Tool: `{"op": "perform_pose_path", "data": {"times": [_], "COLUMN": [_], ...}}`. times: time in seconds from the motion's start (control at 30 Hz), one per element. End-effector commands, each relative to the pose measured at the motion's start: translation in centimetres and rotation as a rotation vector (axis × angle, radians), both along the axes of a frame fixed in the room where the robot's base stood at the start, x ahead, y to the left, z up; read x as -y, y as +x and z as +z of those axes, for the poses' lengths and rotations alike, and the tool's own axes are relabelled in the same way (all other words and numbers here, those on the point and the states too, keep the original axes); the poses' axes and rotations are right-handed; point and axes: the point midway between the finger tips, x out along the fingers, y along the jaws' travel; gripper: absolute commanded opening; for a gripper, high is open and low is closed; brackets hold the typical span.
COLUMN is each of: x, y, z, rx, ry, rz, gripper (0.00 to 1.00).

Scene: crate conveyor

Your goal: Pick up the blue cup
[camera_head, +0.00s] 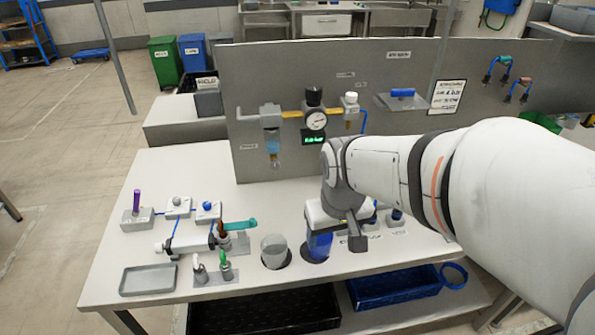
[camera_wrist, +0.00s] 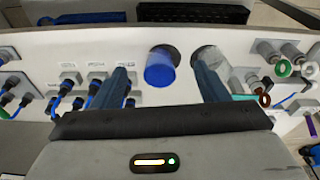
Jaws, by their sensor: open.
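The blue cup (camera_head: 319,243) stands on the light table near its front edge, on a dark round spot, partly hidden by my gripper (camera_head: 338,228) in the head view. In the wrist view the blue cup (camera_wrist: 160,69) lies ahead between the two fingers of my open gripper (camera_wrist: 164,82). The fingers are apart and nothing is held. A clear cup (camera_head: 273,250) stands just left of the blue cup on another dark round spot; in the wrist view it (camera_wrist: 212,62) is partly behind the right finger.
A grey tray (camera_head: 148,279) and small fittings with blue tubes stand on the table's left side. A grey panel (camera_head: 290,95) with a gauge (camera_head: 316,120) rises behind. A black crate (camera_head: 265,311) and blue crate (camera_head: 395,287) sit below the front edge. The table's back left is clear.

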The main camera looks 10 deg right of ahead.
Motion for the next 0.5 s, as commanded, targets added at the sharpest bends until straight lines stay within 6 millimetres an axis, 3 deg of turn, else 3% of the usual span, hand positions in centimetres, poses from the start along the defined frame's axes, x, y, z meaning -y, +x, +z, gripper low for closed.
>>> {"op": "perform_pose_path", "data": {"times": [0.2, 0.5], "x": [-0.3, -0.7], "y": [5.4, 8.9], "z": [-2.1, -5.8], "rx": [-0.095, -0.156], "ry": [-0.021, -0.032], "rz": [0.102, 0.189], "gripper": [0.82, 0.82]}}
